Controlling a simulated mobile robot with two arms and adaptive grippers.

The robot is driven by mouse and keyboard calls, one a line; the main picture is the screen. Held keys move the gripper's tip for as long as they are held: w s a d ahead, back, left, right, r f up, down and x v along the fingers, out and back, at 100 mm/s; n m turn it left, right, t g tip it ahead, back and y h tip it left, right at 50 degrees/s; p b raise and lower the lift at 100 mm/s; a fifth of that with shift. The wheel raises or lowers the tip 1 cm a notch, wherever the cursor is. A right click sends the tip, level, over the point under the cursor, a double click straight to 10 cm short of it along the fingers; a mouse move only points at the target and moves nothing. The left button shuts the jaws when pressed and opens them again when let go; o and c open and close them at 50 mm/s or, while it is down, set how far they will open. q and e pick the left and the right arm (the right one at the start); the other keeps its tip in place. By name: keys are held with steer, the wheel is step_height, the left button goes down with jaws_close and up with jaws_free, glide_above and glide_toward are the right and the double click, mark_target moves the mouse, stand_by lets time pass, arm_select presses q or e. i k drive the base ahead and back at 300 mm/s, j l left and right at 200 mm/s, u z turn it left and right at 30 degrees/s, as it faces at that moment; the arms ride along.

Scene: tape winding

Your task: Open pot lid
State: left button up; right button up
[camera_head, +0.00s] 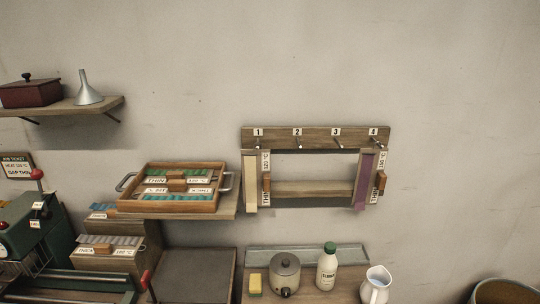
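A small grey metal pot (285,275) stands at the bottom centre, on the surface below the numbered rack. Its round lid (284,261) appears to sit on top, with a small knob in the middle. A dark part shows low on the front of the pot. Neither of my grippers is in view.
A yellow sponge (255,284) is left of the pot; a white bottle (327,267) with a green cap and a white jug (376,285) are to its right. Above hangs a numbered peg rack (316,138). A wooden tray (176,209) and a green machine (22,232) are at left.

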mark_target(286, 264)
steer(key=l+u, duration=0.3)
steer(key=l, duration=0.45)
steer(key=k+l+u, duration=0.1)
steer(key=l+u, duration=0.2)
steer(key=l, duration=0.4)
